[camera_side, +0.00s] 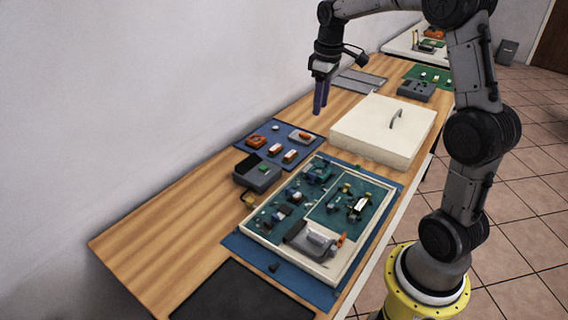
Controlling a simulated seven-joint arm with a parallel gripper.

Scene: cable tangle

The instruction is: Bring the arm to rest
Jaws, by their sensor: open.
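My gripper (321,98) hangs in the air over the far part of the wooden bench (165,228), near the wall. Its two purplish fingers point down and look apart, with nothing between them. It is left of and above the cream lidded box (381,133). My arm reaches in from the right and bends down at the wrist. No cable is clearly visible between the fingers.
A cream-framed tray (268,243) of green boards and parts lies on a blue mat in front. A blue mat (256,131) with small orange parts and a dark grey box (257,174) lie at left. A black mat (235,294) is nearest. The bench's left end is bare.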

